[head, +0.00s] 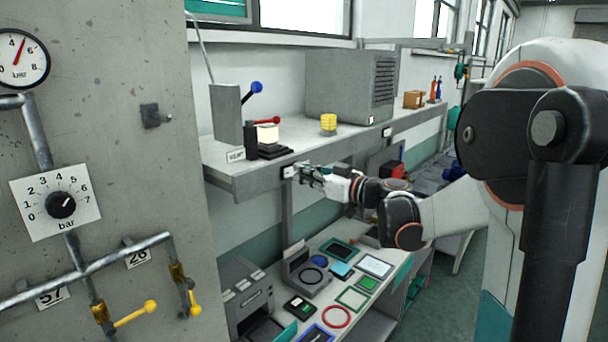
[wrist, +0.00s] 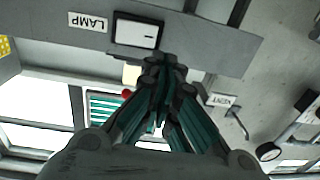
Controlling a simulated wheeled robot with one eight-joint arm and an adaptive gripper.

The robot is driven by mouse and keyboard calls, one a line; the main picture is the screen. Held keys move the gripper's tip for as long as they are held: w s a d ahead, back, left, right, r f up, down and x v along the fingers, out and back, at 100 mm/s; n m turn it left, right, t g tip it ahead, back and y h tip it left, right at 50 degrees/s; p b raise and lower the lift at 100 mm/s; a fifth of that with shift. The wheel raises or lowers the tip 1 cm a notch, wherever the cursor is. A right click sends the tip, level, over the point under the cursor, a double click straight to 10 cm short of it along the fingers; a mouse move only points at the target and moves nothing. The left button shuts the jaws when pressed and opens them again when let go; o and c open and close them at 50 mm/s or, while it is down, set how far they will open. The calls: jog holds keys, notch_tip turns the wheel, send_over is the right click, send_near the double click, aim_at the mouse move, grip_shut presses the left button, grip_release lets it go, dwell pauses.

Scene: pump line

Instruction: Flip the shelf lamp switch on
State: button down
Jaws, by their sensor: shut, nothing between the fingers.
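The lamp switch (wrist: 137,34) is a white rocker in a dark frame on the front edge of the grey shelf. A white LAMP label (wrist: 88,21), upside down in the wrist view, sits beside it. In the head view the switch (head: 288,171) is small, at the shelf's front face. My gripper (wrist: 164,62) is shut and empty, with its fingertips just beside the switch's edge. I cannot tell whether they touch it. In the head view my gripper (head: 302,172) is right of the switch at shelf-edge height. Which way the rocker is tipped is unclear.
The shelf (head: 225,178) carries a grey vented box (head: 345,85), a yellow ribbed object (head: 328,123) and levers with blue (head: 257,87) and red (head: 275,120) knobs. Below, a bench holds several trays and a red ring (head: 336,317). A concrete pillar (head: 110,120) with gauges stands left.

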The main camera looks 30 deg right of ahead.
jog(key=a+b+v, duration=0.1)
jog(key=v, duration=0.8)
jog(key=shift+s+a, duration=0.3)
jog(key=shift+s, duration=0.15)
